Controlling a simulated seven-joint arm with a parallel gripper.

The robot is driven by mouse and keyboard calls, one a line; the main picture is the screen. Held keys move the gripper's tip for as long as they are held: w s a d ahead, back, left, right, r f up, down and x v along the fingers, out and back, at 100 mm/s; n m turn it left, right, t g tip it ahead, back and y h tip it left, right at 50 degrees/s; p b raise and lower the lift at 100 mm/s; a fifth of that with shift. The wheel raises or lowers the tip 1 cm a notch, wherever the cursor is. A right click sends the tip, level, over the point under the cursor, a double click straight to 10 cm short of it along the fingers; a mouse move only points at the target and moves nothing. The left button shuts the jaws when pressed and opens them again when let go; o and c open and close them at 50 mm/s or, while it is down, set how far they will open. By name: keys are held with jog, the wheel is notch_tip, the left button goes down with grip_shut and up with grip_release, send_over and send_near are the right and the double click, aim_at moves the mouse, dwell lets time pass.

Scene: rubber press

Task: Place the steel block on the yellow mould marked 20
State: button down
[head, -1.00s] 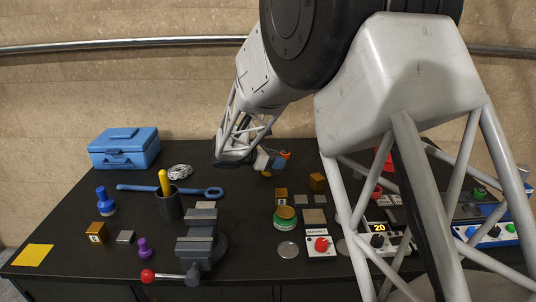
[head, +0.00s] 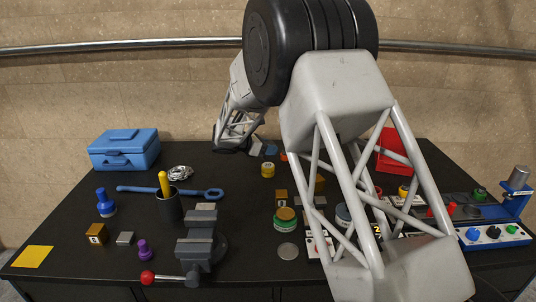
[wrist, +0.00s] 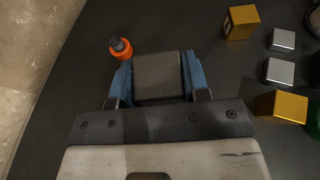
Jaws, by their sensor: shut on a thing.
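In the wrist view my gripper (wrist: 158,80) has its two blue fingers shut on a dark grey block, the steel block (wrist: 159,74). In the head view my gripper (head: 268,150) shows small at the back of the table, partly behind my arm. A small yellow round piece (head: 268,169), likely the yellow mould, stands on the table just in front of it. Its marking is too small to read. I cannot make it out in the wrist view. What lies under the held block is hidden.
An orange bottle (wrist: 121,49) stands close by the left finger. Brass cubes (wrist: 240,22) and small silver blocks (wrist: 283,40) lie to the right. In the head view a vise (head: 197,245) and blue toolbox (head: 124,149) are at left; controls (head: 493,233) are at right.

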jog(key=shift+w, duration=0.45)
jog(key=shift+w+a, duration=0.15)
jog(key=shift+w, duration=0.3)
jog(key=shift+f, duration=1.75)
jog(key=shift+f, duration=0.1)
jog(key=c, duration=0.6)
grip_release()
jog(key=shift+f, duration=0.1)
